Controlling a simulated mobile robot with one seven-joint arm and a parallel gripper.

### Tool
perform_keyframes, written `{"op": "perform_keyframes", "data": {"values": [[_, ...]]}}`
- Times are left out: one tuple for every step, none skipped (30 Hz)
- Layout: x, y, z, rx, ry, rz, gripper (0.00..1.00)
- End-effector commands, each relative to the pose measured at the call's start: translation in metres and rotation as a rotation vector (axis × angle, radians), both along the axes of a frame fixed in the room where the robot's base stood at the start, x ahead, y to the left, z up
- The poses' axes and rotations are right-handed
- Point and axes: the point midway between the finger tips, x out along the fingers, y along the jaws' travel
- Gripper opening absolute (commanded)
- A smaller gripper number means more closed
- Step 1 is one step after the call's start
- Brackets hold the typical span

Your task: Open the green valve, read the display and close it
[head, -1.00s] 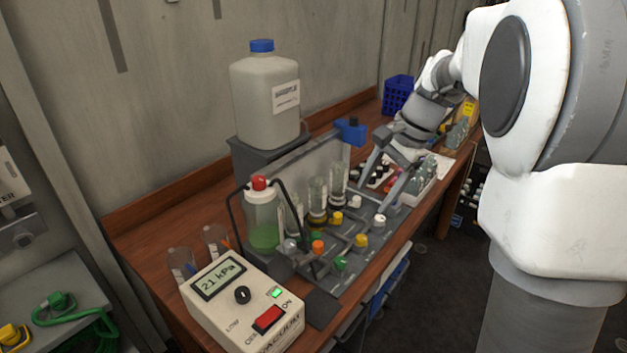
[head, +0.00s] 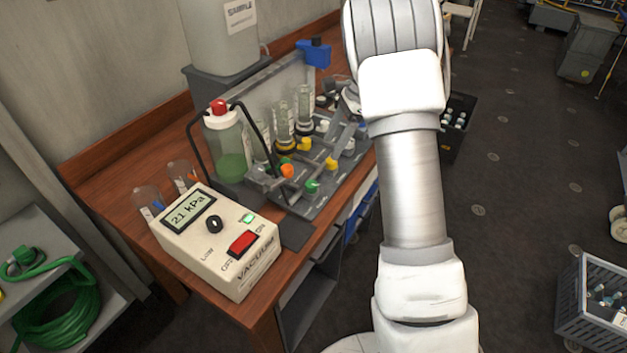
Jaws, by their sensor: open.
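A green valve knob (head: 312,186) sits at the front edge of the grey manifold rack (head: 300,205), right of an orange knob (head: 287,171). A smaller green spot shows behind the orange knob. The cream vacuum box (head: 190,250) stands in front of the rack. Its display (head: 188,210) reads 21 kPa, and a green light glows beside its red switch (head: 243,243). My gripper (head: 342,132) is open over the right end of the rack, behind and right of the green knob. My arm partly hides it, and I see nothing between its fingers.
Yellow knobs (head: 331,164) and white knobs (head: 348,145) stand close to the green one. Glass tubes and a bottle of green liquid (head: 228,150) with black hoses stand behind. A large jug (head: 220,35) stands farther back. A grey crate (head: 590,310) is on the floor at right.

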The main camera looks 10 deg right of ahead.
Motion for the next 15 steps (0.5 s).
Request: {"op": "perform_keyframes", "data": {"values": [[-0.001,0.006,-0.012,0.001,0.005,0.002,0.72],[-0.001,0.008,-0.019,0.0,0.005,0.002,0.72],[-0.001,0.011,-0.027,0.0,0.005,0.002,0.72],[-0.001,0.014,-0.033,0.001,0.005,0.001,0.72],[-0.001,0.017,-0.039,0.001,0.005,0.002,0.72],[-0.001,0.02,-0.047,0.0,0.004,0.003,0.72],[-0.001,0.023,-0.053,0.0,0.005,0.004,0.72],[-0.001,0.025,-0.059,0.0,0.004,0.003,0.72],[-0.001,0.029,-0.067,0.001,0.005,0.002,0.72],[-0.001,0.031,-0.073,0.0,0.005,0.002,0.72],[-0.001,0.033,-0.079,0.0,0.005,0.002,0.72],[-0.001,0.036,-0.086,0.001,0.003,0.003,0.72],[-0.001,0.038,-0.091,0.0,0.002,0.003,0.72],[-0.001,0.04,-0.096,0.0,0.003,0.003,0.72],[-0.001,0.043,-0.102,0.0,0.004,0.003,0.72]]}}
